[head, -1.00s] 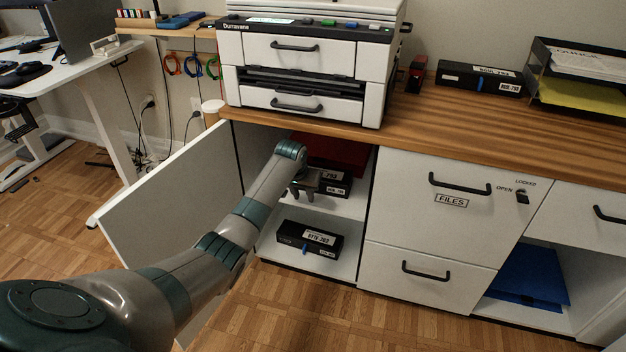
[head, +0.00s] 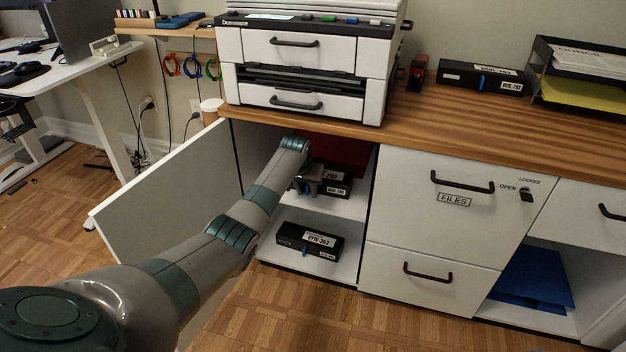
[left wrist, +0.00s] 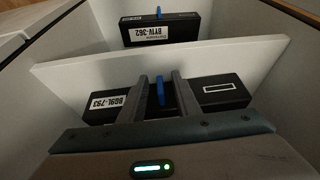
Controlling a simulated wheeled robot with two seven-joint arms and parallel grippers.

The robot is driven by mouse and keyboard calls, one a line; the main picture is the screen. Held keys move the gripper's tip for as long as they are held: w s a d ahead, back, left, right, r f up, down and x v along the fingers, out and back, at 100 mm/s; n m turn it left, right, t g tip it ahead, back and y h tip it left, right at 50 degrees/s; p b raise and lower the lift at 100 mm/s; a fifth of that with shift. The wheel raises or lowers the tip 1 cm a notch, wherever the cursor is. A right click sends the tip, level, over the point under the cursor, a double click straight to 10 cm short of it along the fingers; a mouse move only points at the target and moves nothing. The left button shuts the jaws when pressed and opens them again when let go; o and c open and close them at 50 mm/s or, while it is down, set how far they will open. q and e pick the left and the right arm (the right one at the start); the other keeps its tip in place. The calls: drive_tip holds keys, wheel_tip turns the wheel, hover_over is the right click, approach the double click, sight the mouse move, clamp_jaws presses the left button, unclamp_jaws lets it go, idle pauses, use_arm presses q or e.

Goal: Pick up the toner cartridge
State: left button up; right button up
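A black toner cartridge (head: 338,187) with white labels, one ending in 793, lies on the cabinet's upper shelf. In the left wrist view the same cartridge (left wrist: 230,98) has a blue tab (left wrist: 160,91) at its middle. My left gripper (head: 306,184) is at this cartridge; in the left wrist view its two fingers (left wrist: 159,78) stand apart, one on each side of the blue tab, with gaps visible. Contact cannot be told. A second black cartridge (head: 310,241), labelled 362, lies on the lower shelf and also shows in the left wrist view (left wrist: 160,29). My right gripper is not in view.
A red object (head: 345,153) sits behind on the upper shelf. The cabinet door (head: 165,190) stands open at left. A printer (head: 305,70) and another black cartridge box (head: 482,76) are on the counter (head: 430,115). Cabinet walls and counter enclose my forearm's reach.

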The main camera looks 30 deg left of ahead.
use_arm(q)
clamp_jaws()
drive_tip(key=shift+r, duration=0.1)
idle(1.2)
